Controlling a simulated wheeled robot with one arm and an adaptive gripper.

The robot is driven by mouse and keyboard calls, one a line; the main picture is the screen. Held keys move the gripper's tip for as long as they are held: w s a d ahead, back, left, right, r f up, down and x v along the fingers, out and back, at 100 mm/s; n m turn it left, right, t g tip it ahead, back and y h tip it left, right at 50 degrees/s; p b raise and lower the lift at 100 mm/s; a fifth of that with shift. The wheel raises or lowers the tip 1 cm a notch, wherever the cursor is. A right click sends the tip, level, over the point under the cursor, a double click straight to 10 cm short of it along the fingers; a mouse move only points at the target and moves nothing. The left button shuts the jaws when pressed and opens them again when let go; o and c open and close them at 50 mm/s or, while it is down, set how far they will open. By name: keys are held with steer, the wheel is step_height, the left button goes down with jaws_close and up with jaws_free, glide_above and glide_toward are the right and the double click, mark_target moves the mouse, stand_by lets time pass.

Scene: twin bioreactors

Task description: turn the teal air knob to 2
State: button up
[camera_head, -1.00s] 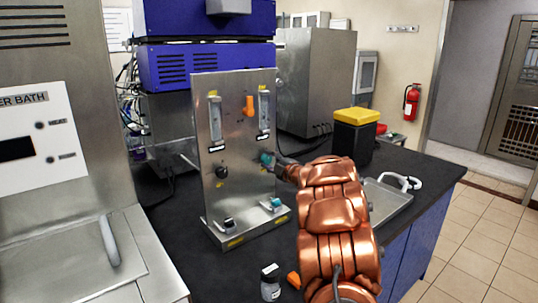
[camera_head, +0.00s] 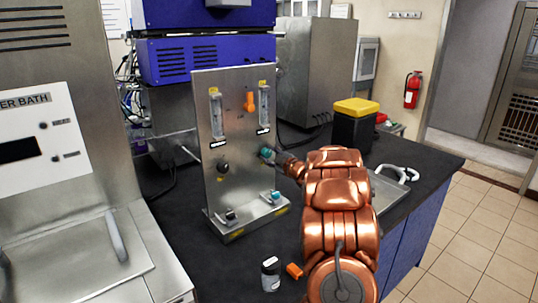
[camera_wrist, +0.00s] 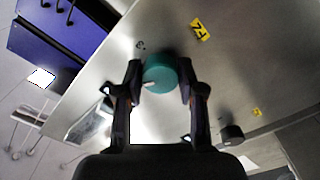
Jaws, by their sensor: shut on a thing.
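The teal air knob (camera_head: 266,153) sits on the right side of a steel upright panel (camera_head: 238,185), below a flow tube. In the wrist view the teal knob (camera_wrist: 166,74) is between the two dark fingers of my gripper (camera_wrist: 160,82), which is shut on it. A pale pointer mark shows at the knob's lower left edge. A small dark numeral is printed on the panel above left of it; I cannot read it surely. In the head view my gripper (camera_head: 283,160) reaches the knob from the right, and its fingertips are small and partly hidden.
A black knob (camera_head: 222,167) is left of the teal one, and an orange part (camera_head: 250,101) is above. A black bin with a yellow lid (camera_head: 355,108) and a metal tray (camera_head: 388,190) stand right.

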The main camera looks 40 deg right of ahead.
steer(key=shift+d, duration=0.1)
steer(key=o, duration=1.1)
steer(key=shift+o, duration=0.2)
steer(key=s+a, duration=0.1)
steer(key=s, duration=1.1)
steer(key=shift+w+a, duration=0.1)
steer(key=shift+w, duration=0.05)
